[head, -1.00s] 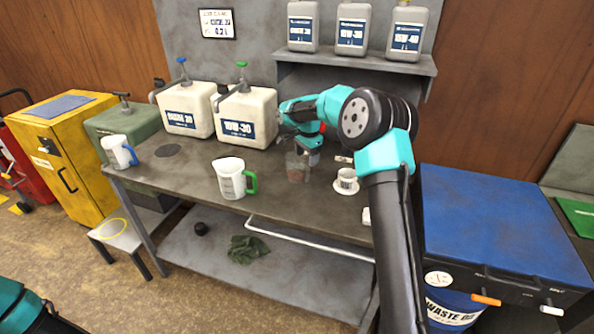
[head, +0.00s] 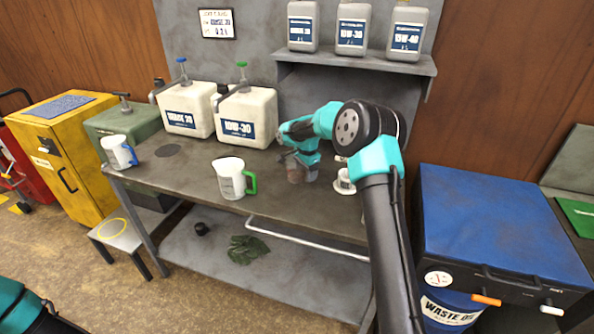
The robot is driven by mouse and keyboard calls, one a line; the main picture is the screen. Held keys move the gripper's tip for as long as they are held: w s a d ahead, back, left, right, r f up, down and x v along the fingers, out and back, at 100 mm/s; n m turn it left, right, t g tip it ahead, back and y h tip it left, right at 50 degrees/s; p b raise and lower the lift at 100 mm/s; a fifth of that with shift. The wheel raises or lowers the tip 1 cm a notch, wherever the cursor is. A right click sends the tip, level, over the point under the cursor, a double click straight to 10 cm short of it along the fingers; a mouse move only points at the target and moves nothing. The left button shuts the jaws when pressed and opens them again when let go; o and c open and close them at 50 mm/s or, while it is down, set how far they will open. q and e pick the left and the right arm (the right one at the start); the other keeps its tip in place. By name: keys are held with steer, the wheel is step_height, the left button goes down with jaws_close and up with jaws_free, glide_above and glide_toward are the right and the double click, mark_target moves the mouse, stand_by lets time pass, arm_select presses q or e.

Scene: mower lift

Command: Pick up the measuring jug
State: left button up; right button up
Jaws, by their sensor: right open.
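A white measuring jug with a green handle (head: 229,179) stands upright on the grey workbench, left of centre. A second white jug with a blue handle (head: 117,151) stands at the bench's left end. My right gripper (head: 302,161) is open and low over the bench, to the right of the green-handled jug and apart from it. It points down at a small brownish clear container (head: 294,173) and partly hides it; I cannot tell whether they touch. My left gripper is out of view; only part of my left arm shows at the lower left.
Two white oil canisters with pumps, one marked 10W-30 (head: 247,117), stand at the back of the workbench (head: 190,187). A small white cup on a saucer (head: 345,184) is right of my right gripper. A shelf (head: 352,60) with grey bottles hangs above.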

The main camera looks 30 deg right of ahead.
steer(key=shift+f, duration=0.35)
steer(key=shift+c, duration=0.2)
steer(key=c, duration=1.1)
steer(key=shift+r, duration=0.15)
steer(key=shift+a+r, duration=0.1)
steer(key=shift+r, duration=1.6)
steer(key=shift+s+a+r, duration=0.2)
steer(key=shift+s+a, duration=1.15)
steer(key=shift+s, duration=0.9)
steer(key=shift+s+a+r, duration=0.25)
steer(key=shift+s+a, duration=1.15)
steer(key=shift+s, duration=0.85)
steer(key=shift+s+a+r, duration=0.2)
steer(key=shift+s+a, duration=1.15)
steer(key=shift+s, duration=0.9)
